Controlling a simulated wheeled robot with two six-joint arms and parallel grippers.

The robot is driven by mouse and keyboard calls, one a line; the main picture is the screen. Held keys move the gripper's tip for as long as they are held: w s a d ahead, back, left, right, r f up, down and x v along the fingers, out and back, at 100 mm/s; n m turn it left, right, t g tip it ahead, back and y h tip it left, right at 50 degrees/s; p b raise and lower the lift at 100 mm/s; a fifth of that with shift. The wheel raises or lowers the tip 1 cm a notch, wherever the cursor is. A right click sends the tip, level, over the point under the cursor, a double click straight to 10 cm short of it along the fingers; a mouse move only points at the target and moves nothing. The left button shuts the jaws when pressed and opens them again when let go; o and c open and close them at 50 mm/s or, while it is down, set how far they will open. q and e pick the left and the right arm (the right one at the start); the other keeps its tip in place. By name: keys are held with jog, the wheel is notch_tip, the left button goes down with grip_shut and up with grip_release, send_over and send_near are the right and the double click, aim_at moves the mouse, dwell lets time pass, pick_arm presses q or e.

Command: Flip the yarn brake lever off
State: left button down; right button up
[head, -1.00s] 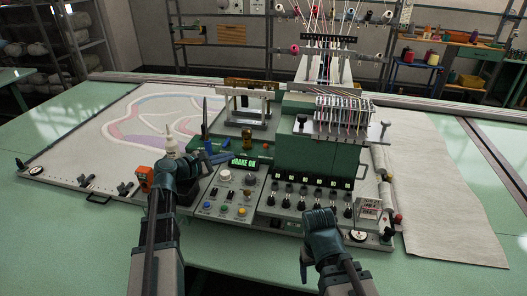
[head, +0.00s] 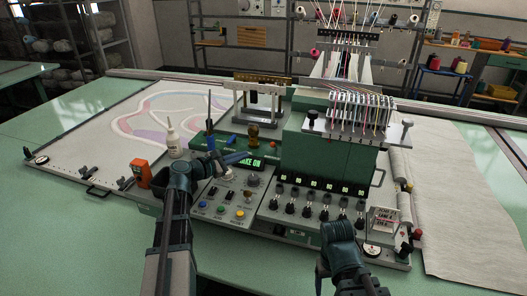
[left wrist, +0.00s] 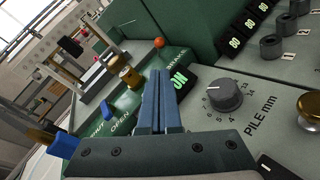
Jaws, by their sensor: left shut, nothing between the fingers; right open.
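The green display (head: 250,162) on the console reads "BRAKE ON", its left end hidden by my left gripper; the left wrist view shows "ON" on it (left wrist: 179,79). An orange ball-tipped lever (left wrist: 159,42) stands just beyond my left fingertips in the left wrist view. My right gripper (head: 337,236) is open, low in front of the console's right part.
A brass knob (left wrist: 130,76) and blue-handled levers (left wrist: 65,145) stand on the green panel near my left gripper. A white bottle (head: 172,138) and an orange box (head: 141,171) are left of it. The needle head (head: 345,110) rises on the right.

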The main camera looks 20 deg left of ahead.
aim_at(274, 146)
pick_arm(q)
jog(key=b+x, duration=0.1)
jog(key=x, duration=0.9)
jog(key=shift+f+b, duration=0.1)
jog(key=shift+b, duration=0.3)
